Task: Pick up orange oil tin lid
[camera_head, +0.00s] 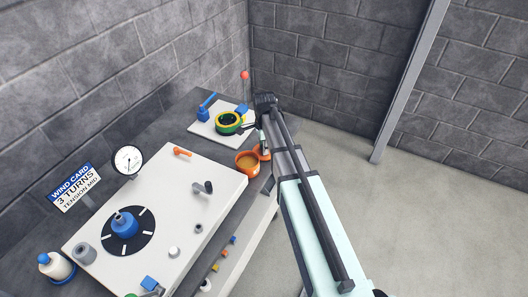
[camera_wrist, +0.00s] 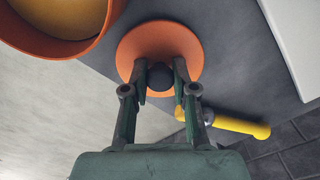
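The orange oil tin lid (camera_wrist: 190,47) is a round disc with a dark knob (camera_wrist: 160,78) at its middle. It lies on the dark bench top, and in the head view a sliver of the lid (camera_head: 265,154) shows beside my arm. My gripper (camera_wrist: 160,68) is over the lid, its two fingers apart on either side of the knob. A narrow gap seems to show at each side; contact is hard to judge. The open orange tin (camera_wrist: 103,22) holds yellow-brown oil, and it also stands left of the lid in the head view (camera_head: 240,170).
A yellow cylinder (camera_wrist: 240,124) lies near the lid. A white panel (camera_head: 165,190) with a blue-knobbed dial stands left of the tin. A white plate (camera_head: 207,126) with a green and yellow ring lies behind. Open floor lies right of the bench.

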